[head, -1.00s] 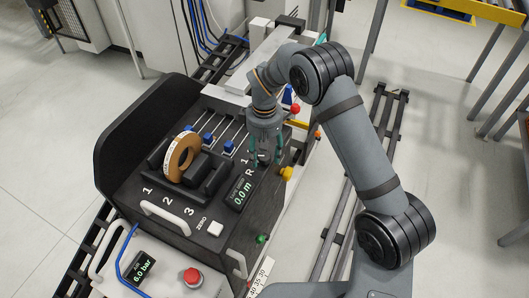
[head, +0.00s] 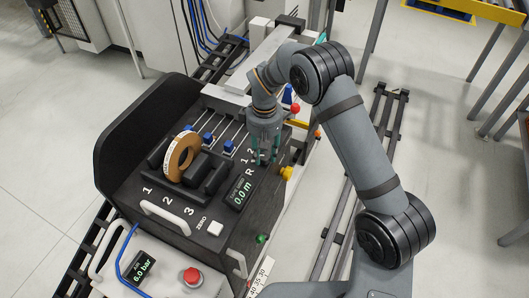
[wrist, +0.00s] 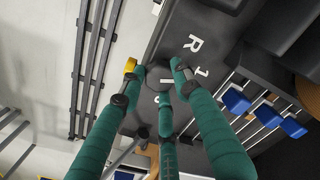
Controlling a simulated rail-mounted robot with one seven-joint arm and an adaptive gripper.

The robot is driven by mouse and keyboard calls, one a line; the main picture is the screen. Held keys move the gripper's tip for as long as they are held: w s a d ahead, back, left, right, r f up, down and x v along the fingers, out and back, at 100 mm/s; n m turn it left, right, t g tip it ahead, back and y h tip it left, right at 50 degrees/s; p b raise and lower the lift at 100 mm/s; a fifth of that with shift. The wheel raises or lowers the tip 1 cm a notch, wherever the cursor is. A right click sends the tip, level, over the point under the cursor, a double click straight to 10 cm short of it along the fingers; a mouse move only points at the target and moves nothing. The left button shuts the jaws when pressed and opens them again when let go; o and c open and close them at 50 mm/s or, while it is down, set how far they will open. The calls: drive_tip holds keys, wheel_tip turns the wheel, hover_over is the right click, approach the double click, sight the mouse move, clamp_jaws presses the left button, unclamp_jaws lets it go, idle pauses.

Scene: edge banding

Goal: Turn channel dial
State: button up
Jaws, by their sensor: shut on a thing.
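The channel dial (wrist: 155,77) is a dark round knob with a pale mark, on the black panel top beside the white labels "R" and "1". My gripper (wrist: 154,68) has teal fingers that reach down around the dial and are shut on it. In the head view my gripper (head: 264,158) stands over the right side of the panel, by the labels "1", "2" and "R". The dial is mostly hidden behind the fingers there.
A brown tape roll (head: 183,157) stands in a slotted holder left of the dial. A green display (head: 242,193) reads 0.0 m. Blue sliders (head: 207,138) sit behind. A yellow knob (head: 287,173) is close to my gripper's right, and a white ZERO button (head: 215,228) is in front.

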sight(264, 156)
drive_tip(key=m+b, duration=0.3)
drive_tip(key=m, duration=0.1)
drive_tip(key=shift+f+b, duration=0.2)
drive_tip(key=shift+b, duration=0.2)
drive_tip(key=shift+r+m+b, duration=0.15)
drive_tip(key=shift+m+b, duration=1.25)
drive_tip(key=shift+m, duration=1)
drive_tip(key=o, duration=1.1)
drive_tip(key=shift+o, duration=0.2)
drive_tip(key=shift+r, duration=0.2)
wheel_tip(264, 156, up, 12)
